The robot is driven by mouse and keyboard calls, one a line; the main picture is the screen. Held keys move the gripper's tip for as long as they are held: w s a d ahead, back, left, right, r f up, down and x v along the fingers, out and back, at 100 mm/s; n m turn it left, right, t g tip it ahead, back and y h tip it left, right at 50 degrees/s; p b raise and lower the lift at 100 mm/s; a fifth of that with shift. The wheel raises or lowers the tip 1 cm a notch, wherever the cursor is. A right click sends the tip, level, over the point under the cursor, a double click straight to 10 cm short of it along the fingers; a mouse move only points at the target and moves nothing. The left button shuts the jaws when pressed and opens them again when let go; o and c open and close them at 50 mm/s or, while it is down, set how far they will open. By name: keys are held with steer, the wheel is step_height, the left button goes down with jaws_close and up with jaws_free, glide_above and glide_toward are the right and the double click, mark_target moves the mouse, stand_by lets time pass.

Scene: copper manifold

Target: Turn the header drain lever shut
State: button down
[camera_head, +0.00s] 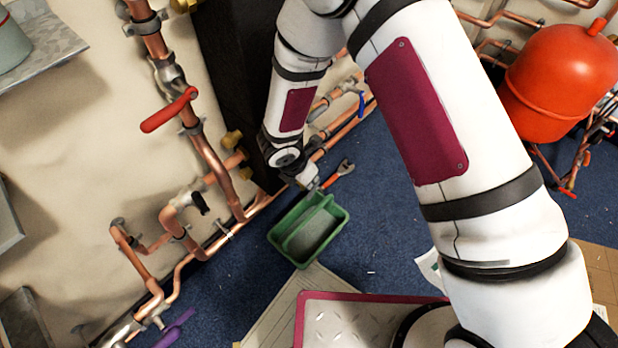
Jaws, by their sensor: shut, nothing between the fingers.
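Several levers show on the copper pipes, and I cannot tell from labels which one is the header drain lever. A red lever (165,112) sits on the upright pipe at upper left. A short black lever (198,203) is on the lower branch. A blue lever (361,104) is on pipes to the right of the dark panel, partly behind my arm. A purple lever (178,330) is low at the bottom left. My gripper (311,184) is small in view, shut and empty, pointing down near the low pipes, apart from these levers.
A green tray (340,236) stands on the blue floor below my gripper. A dark panel (232,75) stands against the wall. A red tank (560,80) is at right. Blue floor (385,215) is open between them.

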steer(key=shift+r, duration=0.1)
steer(key=shift+r+p, duration=0.55)
steer(key=shift+r, duration=0.2)
